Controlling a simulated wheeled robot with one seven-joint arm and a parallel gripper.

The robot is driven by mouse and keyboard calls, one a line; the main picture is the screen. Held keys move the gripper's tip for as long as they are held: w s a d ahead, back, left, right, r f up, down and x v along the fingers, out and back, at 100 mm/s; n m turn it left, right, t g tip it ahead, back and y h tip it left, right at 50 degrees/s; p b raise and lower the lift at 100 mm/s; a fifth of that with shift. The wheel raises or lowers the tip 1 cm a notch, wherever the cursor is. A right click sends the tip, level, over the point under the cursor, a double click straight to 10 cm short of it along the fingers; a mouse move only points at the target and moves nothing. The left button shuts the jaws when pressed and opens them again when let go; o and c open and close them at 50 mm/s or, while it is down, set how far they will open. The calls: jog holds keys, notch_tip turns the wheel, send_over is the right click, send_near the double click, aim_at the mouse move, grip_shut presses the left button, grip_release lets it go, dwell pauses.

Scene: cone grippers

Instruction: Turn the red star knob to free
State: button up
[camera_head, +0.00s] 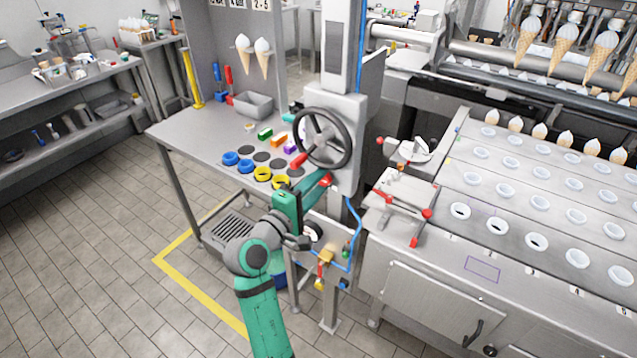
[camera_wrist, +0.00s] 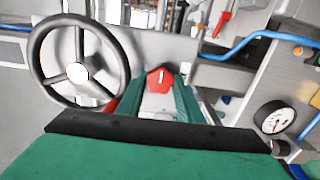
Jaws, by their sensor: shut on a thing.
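The red star knob (camera_head: 328,180) is on the side of the grey machine column, just below the black handwheel (camera_head: 347,150). In the wrist view the red knob (camera_wrist: 160,78) shows at the far end of the jaws, with a small white mark on it. My gripper (camera_head: 322,181) reaches up to it from the lower left and is shut on it. In the wrist view the green fingers of my gripper (camera_wrist: 164,92) lie on either side of the knob. The fingers hide part of the knob, and I cannot read its setting.
The handwheel (camera_wrist: 78,70) is close left of my fingers in the wrist view. A round gauge (camera_wrist: 275,118) and blue hose (camera_wrist: 262,38) are at the right. A steel table (camera_head: 200,135) carries blue and yellow rings. Floor (camera_head: 140,305) lies open at left.

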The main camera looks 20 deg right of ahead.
jog(key=shift+f, duration=0.1)
jog(key=o, duration=1)
jog(key=shift+o, duration=0.2)
jog(key=s+a+m, duration=0.6)
jog(key=a+m, duration=0.2)
jog(key=m, duration=1)
jog(key=s+a+f+n+t+y, duration=0.1)
jog(key=s+a+f+n+y, duration=0.1)
jog(key=f, duration=0.5)
jog(key=s+a+f+n+t+y, duration=0.1)
jog(key=s+a+f+n+y, duration=0.2)
jog(key=f, duration=0.4)
jog(key=s+a+f+n+t+y, duration=0.1)
jog(key=s+a+f+n+y, duration=0.1)
jog(key=s+f+n+y, duration=0.2)
notch_tip(320, 180, down, 4)
jog(key=shift+s+a+r+n+t, duration=0.2)
jog(key=shift+s+n+t, duration=0.2)
jog(key=shift+s, duration=0.55)
